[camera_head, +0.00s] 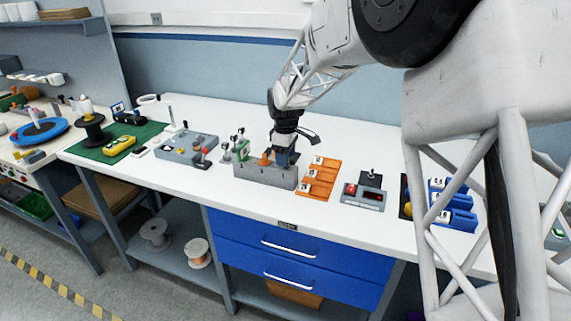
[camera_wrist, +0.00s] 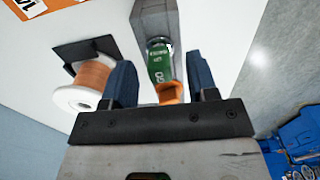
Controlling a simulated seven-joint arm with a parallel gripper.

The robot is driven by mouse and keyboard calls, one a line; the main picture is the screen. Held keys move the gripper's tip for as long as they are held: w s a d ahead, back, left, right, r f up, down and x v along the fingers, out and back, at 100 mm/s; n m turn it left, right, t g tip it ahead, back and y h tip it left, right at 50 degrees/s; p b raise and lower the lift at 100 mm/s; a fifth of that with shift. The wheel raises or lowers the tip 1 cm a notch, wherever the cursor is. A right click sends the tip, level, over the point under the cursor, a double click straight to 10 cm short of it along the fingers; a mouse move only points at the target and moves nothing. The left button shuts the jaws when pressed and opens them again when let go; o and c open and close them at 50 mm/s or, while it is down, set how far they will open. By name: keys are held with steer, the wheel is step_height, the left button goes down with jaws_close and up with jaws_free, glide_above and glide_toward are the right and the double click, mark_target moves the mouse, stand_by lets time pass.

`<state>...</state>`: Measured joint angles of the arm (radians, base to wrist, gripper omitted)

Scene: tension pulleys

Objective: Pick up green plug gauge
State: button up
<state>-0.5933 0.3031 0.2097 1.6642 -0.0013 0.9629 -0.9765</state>
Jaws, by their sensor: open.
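The green plug gauge (camera_wrist: 160,64) shows in the wrist view with white markings, a metal end and an orange part near my gripper. It stands at the grey block (camera_wrist: 196,22); how deep its metal end sits cannot be told. My gripper (camera_wrist: 163,78) is open, with one blue finger on each side of the gauge and visible gaps between. In the head view my gripper (camera_head: 285,157) is low over the grey block (camera_head: 262,175), and I cannot make out the gauge clearly there.
A copper-coloured spool (camera_wrist: 92,78) with a white flange lies beside the left finger in the wrist view. In the head view an orange tray (camera_head: 319,189) is right of the block. A grey box (camera_head: 364,197) and a blue rack (camera_head: 460,215) stand further right.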

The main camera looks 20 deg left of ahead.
steer(key=shift+f, duration=0.4)
jaws_close()
stand_by(0.4)
steer(key=shift+r, duration=0.2)
steer(key=shift+r, duration=1.5)
steer(key=s+d+r, duration=0.1)
steer(key=s+d, duration=0.7)
steer(key=s, duration=0.5)
steer(key=shift+s+d+r, duration=0.2)
steer(key=shift+d+r, duration=0.15)
